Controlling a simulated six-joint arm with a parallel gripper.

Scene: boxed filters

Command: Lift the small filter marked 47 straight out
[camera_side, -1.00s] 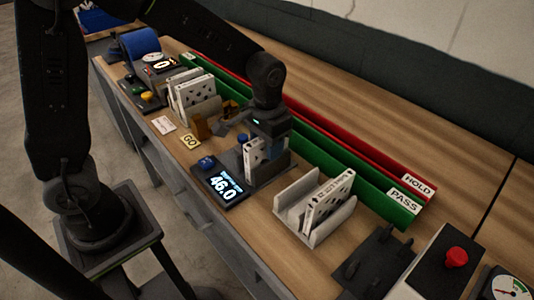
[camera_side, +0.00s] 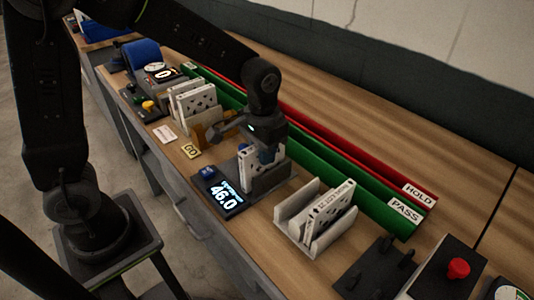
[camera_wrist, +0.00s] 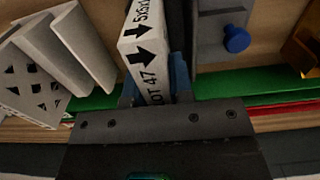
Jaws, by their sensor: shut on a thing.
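The small white filter marked LOT 47 (camera_wrist: 145,50) stands upright between the blue fingertips of my gripper (camera_wrist: 153,88) in the wrist view. In the side view my gripper (camera_side: 265,152) is over the grey gauge station and shut on this filter (camera_side: 248,167). The filter's lower end is at the station's grey block (camera_side: 272,178); I cannot tell whether it is clear of it.
A grey rack (camera_side: 293,233) with a white filter stands to the right. Another filter rack (camera_side: 207,135) stands to the left, by an ochre block. Green PASS (camera_side: 370,200) and red HOLD (camera_side: 385,178) channels run behind. A red button (camera_side: 458,268) is front right.

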